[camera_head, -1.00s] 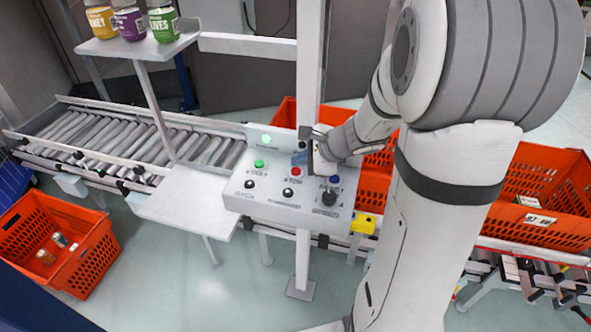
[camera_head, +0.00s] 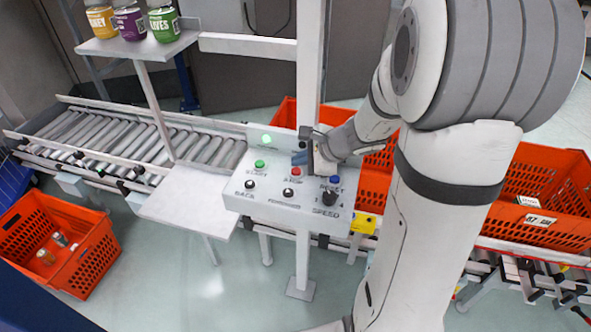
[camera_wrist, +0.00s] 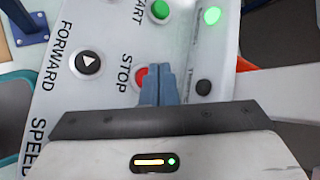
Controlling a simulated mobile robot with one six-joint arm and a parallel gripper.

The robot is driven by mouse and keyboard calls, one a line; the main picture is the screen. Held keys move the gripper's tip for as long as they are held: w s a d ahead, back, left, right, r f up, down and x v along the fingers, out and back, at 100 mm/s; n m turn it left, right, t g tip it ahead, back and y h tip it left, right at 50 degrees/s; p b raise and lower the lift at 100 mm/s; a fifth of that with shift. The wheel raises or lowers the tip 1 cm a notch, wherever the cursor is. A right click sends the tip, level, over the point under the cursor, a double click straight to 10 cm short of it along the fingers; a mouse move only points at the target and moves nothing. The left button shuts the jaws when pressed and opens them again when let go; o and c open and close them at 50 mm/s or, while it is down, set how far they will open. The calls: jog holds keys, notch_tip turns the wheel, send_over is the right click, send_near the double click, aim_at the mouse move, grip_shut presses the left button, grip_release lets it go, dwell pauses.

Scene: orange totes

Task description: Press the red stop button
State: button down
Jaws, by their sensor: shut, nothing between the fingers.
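The red stop button (camera_head: 296,171) sits in the top row of the grey control panel (camera_head: 262,205), between the green start button (camera_head: 260,164) and the blue button (camera_head: 335,181). My gripper (camera_head: 299,158) is at the panel, just behind the red button in the head view. In the wrist view, the blue fingers of my gripper (camera_wrist: 158,84) are closed together, with tips over the right part of the red button (camera_wrist: 141,77), beside the word STOP. I cannot tell whether the tips touch it. A green lamp (camera_wrist: 212,15) is lit on the panel's upright back.
The panel also carries a black forward button (camera_wrist: 87,62) and a dark speed knob (camera_head: 328,198). A white post (camera_head: 311,70) rises behind it. A roller conveyor (camera_head: 120,140) runs left; orange totes (camera_head: 540,180) stand right. A jar shelf (camera_head: 140,46) is upper left.

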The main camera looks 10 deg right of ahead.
aim_at(300, 173)
jog(key=shift+f, duration=0.1)
jog(key=shift+f+b, duration=0.4)
jog(key=shift+b, duration=0.2)
jog(key=shift+f+b, duration=0.4)
jog(key=shift+b, duration=0.15)
dwell(0.6)
dwell(0.3)
jog(key=shift+r+p, duration=0.65)
jog(key=shift+r, duration=0.25)
notch_tip(300, 173, up, 5)
jog(key=p, duration=0.4)
dwell(0.6)
